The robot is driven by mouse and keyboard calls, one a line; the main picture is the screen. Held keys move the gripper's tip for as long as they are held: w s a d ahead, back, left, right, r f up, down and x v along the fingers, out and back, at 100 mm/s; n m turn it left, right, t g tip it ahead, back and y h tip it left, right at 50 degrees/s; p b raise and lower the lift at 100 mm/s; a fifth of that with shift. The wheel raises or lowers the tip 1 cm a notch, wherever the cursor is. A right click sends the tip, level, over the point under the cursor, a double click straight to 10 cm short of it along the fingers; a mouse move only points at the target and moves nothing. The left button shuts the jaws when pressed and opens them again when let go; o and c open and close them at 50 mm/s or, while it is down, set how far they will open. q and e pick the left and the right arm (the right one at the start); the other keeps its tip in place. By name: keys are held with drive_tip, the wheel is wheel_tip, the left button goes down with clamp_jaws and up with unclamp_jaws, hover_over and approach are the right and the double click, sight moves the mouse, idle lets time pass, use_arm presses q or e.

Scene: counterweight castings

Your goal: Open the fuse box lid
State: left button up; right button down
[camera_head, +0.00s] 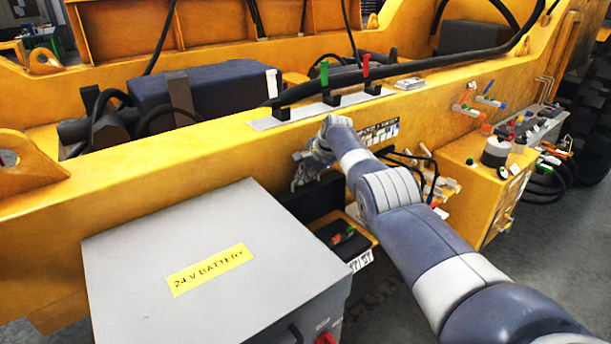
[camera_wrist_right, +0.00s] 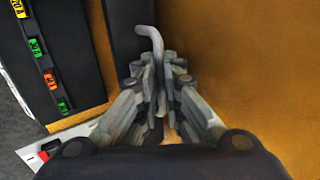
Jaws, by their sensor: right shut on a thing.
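The fuse box (camera_head: 345,241) is a black box on the side of the yellow frame, right of the battery box. Its fuses (camera_wrist_right: 38,50), yellow, green and orange, are exposed in the right wrist view. A black panel, seemingly its lid (camera_head: 311,199), stands raised beside the frame; it shows as a dark strip in the wrist view (camera_wrist_right: 130,35). My right gripper (camera_head: 312,170) is near the panel's upper part. In the wrist view its fingers (camera_wrist_right: 158,88) are shut on a grey bent rod (camera_wrist_right: 156,45). Whether the rod joins the lid is unclear. My left gripper is out of view.
A grey box labelled 24 V BATTERY (camera_head: 215,265) stands at the front left. The yellow frame wall (camera_head: 240,155) runs close behind my right gripper. Levers (camera_head: 365,72) stand on top of it. A yellow box with a gauge (camera_head: 480,175) and hoses is at the right.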

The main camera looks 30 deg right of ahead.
drive_tip(key=c, duration=1.7)
unclamp_jaws()
drive_tip(key=shift+w+r, duration=0.1)
drive_tip(key=shift+r, duration=0.2)
drive_tip(key=shift+f, duration=0.1)
drive_tip(key=shift+v, duration=1.2)
drive_tip(key=v, duration=0.9)
drive_tip(key=shift+s+r, duration=0.25)
drive_tip(key=shift+s, duration=0.1)
